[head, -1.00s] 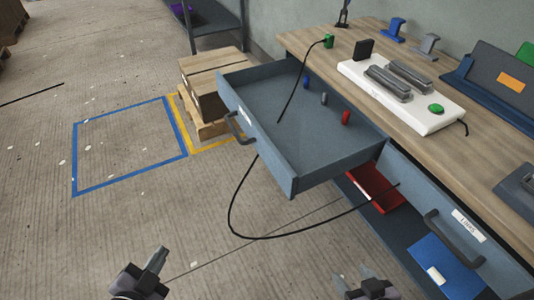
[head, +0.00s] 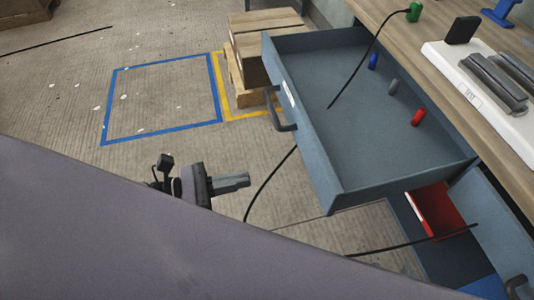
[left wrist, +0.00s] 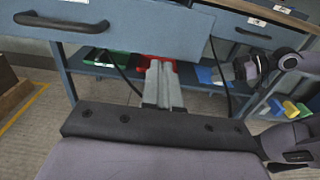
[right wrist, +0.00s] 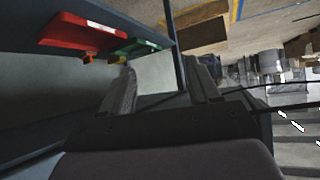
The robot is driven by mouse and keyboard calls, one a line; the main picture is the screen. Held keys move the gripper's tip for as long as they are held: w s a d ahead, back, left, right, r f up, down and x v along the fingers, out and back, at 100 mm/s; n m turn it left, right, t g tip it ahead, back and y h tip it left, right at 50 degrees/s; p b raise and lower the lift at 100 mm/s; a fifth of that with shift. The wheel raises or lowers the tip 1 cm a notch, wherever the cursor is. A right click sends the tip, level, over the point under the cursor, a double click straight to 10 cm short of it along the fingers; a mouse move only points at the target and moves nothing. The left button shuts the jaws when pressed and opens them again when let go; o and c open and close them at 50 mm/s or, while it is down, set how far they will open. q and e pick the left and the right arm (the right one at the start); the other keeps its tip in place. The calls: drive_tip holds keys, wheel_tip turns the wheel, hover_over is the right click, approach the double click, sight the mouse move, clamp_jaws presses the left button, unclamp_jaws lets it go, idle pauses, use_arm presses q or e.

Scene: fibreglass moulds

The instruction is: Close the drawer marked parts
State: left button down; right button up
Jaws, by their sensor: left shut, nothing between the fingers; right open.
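A grey-blue drawer (head: 400,150) stands pulled out from the workbench. Its front has a dark handle (head: 284,112) and a white label (head: 288,93) whose text I cannot read. A blue, a grey and a red piece (head: 417,117) are inside. In the left wrist view its front and handle (left wrist: 62,22) show at upper left. My left gripper (head: 248,180) is shut and empty, below and left of the handle, apart from it. It also shows in the left wrist view (left wrist: 160,66). My right gripper (right wrist: 160,75) is open and empty beside the under-bench shelf; the head view does not show it.
A black cable (head: 376,47) runs from a green plug into the drawer, and cable also hangs below it. A second drawer front (head: 495,225) is at right, above a red bin (head: 437,213). Boxes on a pallet (head: 262,45) stand behind the drawer.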

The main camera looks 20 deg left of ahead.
sight(313, 165)
use_arm(q)
drive_tip(key=p+x, duration=0.2)
drive_tip(key=x, duration=1)
drive_tip(key=shift+r, duration=0.1)
drive_tip(key=shift+w+d+p, duration=0.25)
drive_tip(key=shift+d+p, duration=0.05)
drive_tip(key=shift+d, duration=0.15)
use_arm(e)
drive_tip(key=shift+s+d+r, duration=0.15)
drive_tip(key=shift+r, duration=0.25)
drive_tip(key=shift+s+d+r, duration=0.1)
drive_tip(key=shift+d+r, duration=0.05)
drive_tip(key=shift+r, duration=0.2)
use_arm(q)
drive_tip(key=shift+d, duration=0.1)
